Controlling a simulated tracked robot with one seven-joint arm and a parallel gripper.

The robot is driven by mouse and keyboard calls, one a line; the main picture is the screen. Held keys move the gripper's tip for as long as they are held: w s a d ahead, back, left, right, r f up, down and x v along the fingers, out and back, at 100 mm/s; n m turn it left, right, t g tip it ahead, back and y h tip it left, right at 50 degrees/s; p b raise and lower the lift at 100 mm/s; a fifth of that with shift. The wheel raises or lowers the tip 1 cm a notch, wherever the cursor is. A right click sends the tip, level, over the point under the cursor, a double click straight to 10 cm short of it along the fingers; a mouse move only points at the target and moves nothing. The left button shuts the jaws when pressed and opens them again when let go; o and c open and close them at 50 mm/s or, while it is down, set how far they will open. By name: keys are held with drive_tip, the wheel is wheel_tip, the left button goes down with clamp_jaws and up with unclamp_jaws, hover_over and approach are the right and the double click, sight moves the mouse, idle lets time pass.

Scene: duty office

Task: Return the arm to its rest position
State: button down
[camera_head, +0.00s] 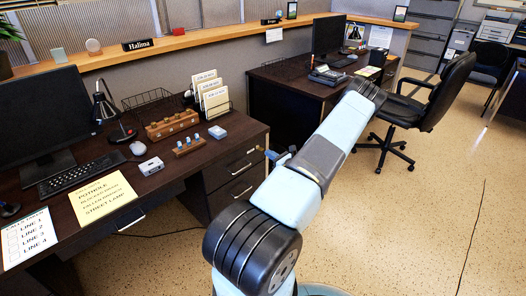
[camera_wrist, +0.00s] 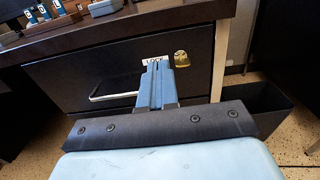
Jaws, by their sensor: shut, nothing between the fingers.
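My arm rises from the bottom of the head view and bends back over the floor in front of the near desk. My gripper (camera_wrist: 156,66) shows in the wrist view as narrow blue fingers, closed together with nothing between them. In the head view a small blue part of my gripper (camera_head: 273,155) shows beside the arm, near the desk's right end. The fingers point at the dark drawer front (camera_wrist: 80,75) below the desk top. I cannot tell the exact gap between them.
An office chair (camera_head: 425,100) stands behind my arm. A dark bin (camera_wrist: 265,110) is at right. Speckled floor (camera_head: 420,220) is open at right.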

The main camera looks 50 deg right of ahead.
drive_tip(key=shift+s+a, duration=0.2)
drive_tip(key=shift+s, duration=2.15)
drive_tip(key=w+a+r+n+g+y, duration=0.3)
drive_tip(key=w+a+r+n+y, duration=0.15)
drive_tip(key=a+r, duration=0.3)
drive_tip(key=w+a+r+n+g+y, duration=0.3)
drive_tip(key=w+a+r+n, duration=0.1)
drive_tip(key=a+r+n, duration=0.3)
drive_tip(key=w+a+r+n+g+y, duration=0.2)
drive_tip(key=w+a+r+n+y, duration=0.25)
drive_tip(key=a+r, duration=0.4)
drive_tip(key=s+a+r+n+g+h, duration=0.2)
drive_tip(key=a+r+n+g, duration=0.15)
drive_tip(key=a+r, duration=0.4)
drive_tip(key=s+a+r+n+g+h, duration=0.1)
drive_tip(key=s+a+r+n+g, duration=0.25)
drive_tip(key=a, duration=0.65)
drive_tip(key=s+a+r+n+t+h, duration=0.1)
drive_tip(key=s+a+r+n+h, duration=0.2)
drive_tip(key=s+a+r+n, duration=0.4)
drive_tip(key=s+a+r+n+t+h, duration=0.1)
drive_tip(key=s+a+r+n+h, duration=0.3)
drive_tip(key=s+a+r+n, duration=0.3)
drive_tip(key=s, duration=0.5)
drive_tip(key=shift+r+t, duration=0.25)
drive_tip(key=shift+t, duration=0.05)
